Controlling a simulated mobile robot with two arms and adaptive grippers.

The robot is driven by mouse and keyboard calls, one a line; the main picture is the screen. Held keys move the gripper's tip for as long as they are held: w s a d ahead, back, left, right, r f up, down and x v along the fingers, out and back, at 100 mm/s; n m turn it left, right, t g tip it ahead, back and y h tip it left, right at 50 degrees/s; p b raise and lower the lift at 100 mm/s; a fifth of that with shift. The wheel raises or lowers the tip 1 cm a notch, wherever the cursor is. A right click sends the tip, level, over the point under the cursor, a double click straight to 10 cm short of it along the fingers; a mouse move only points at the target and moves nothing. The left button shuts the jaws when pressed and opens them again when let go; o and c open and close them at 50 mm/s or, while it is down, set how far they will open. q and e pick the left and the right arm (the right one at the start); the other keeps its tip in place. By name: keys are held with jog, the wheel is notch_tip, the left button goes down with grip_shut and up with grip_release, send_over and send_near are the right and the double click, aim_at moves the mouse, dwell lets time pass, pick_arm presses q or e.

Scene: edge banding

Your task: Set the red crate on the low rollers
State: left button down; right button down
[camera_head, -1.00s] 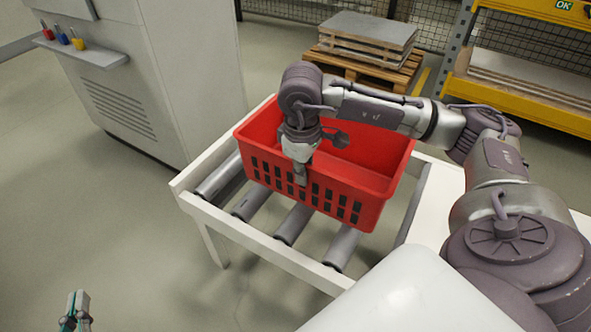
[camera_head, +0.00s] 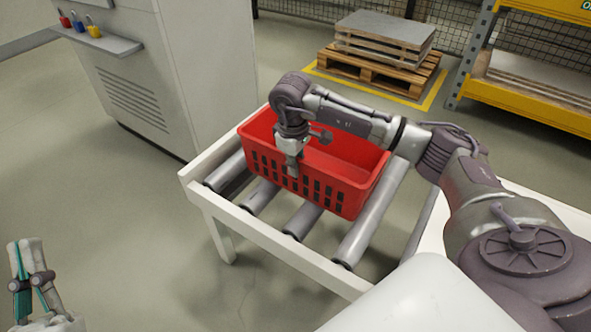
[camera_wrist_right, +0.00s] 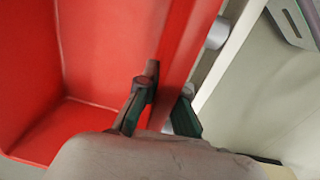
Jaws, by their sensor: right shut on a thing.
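The red crate (camera_head: 349,188) is empty and roughly level over the low rollers (camera_head: 370,222) in the head view. Its underside is at or very near the rollers; I cannot tell whether it rests on them. My right gripper (camera_head: 292,172) is shut on the near wall's rim, towards the left end. The right wrist view shows one finger (camera_wrist_right: 146,88) inside the crate and the other outside, with the red wall (camera_wrist_right: 184,62) between them. My left gripper (camera_head: 28,246) is at the lower left, away from the crate; its finger gap is unclear.
The white roller frame (camera_head: 272,238) surrounds the rollers. A grey-white machine cabinet (camera_head: 165,85) stands close behind it at left. A pallet with stacked sheets (camera_head: 385,45) and a yellow rack (camera_head: 535,110) stand farther back. Bare roller length shows at right.

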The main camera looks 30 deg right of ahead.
pick_arm(q)
jog(key=shift+s+r+t+h, duration=0.3)
jog(key=shift+s+r, duration=0.1)
jog(key=shift+r, duration=0.05)
pick_arm(e)
jog(key=shift+f, duration=0.2)
pick_arm(q)
jog(key=shift+a, duration=0.1)
pick_arm(e)
jog(key=shift+f, duration=0.1)
jog(key=c, duration=1.7)
grip_release()
jog(key=shift+f, duration=0.1)
jog(key=o, duration=0.4)
pick_arm(q)
jog(key=shift+s+r, duration=0.15)
